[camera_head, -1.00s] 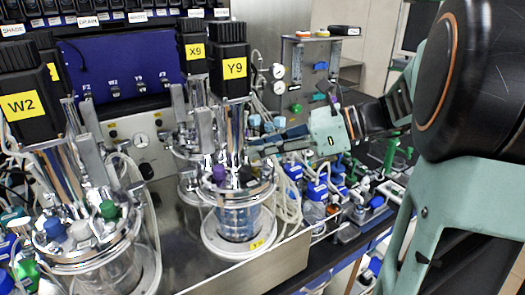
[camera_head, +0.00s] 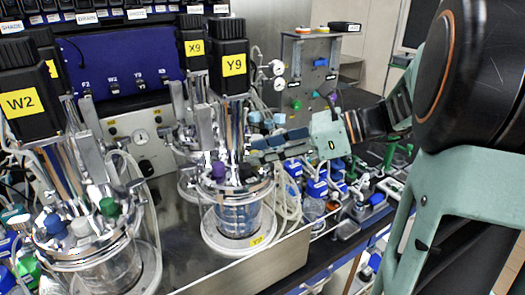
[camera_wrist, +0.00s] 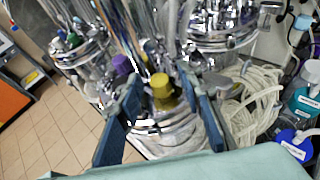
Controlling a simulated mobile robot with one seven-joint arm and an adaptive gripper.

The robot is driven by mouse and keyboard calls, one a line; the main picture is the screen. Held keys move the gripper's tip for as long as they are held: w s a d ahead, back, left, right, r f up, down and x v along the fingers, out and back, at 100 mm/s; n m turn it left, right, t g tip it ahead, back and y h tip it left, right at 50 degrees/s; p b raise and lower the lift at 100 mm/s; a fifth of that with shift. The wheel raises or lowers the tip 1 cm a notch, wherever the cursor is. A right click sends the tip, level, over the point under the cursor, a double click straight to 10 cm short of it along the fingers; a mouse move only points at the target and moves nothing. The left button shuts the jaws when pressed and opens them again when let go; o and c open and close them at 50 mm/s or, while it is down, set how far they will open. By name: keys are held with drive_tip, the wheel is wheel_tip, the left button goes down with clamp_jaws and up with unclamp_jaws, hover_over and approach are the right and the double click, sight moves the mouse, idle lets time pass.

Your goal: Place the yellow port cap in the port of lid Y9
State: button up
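The yellow port cap (camera_wrist: 162,92) is in the wrist view, between my fingertips with a gap on each side. It appears upright at the lid of vessel Y9; how deep it sits in the port is hidden. My gripper (camera_wrist: 160,78) is open, its two blue fingers on either side of the cap. In the head view my gripper (camera_head: 254,148) reaches in from the right, above the metal lid Y9 (camera_head: 240,188). I cannot make out the yellow cap there. The black block labelled Y9 (camera_head: 232,85) stands above this lid.
A purple cap (camera_head: 218,170) is on the same lid, left of the yellow cap in the wrist view (camera_wrist: 122,65). Vessel W2 (camera_head: 105,265) stands at left with green and blue caps. Tubing (camera_wrist: 250,100) and blue-capped bottles (camera_head: 316,188) crowd the right side.

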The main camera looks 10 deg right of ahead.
drive_tip(key=v, duration=1.2)
drive_tip(key=shift+b, duration=0.45)
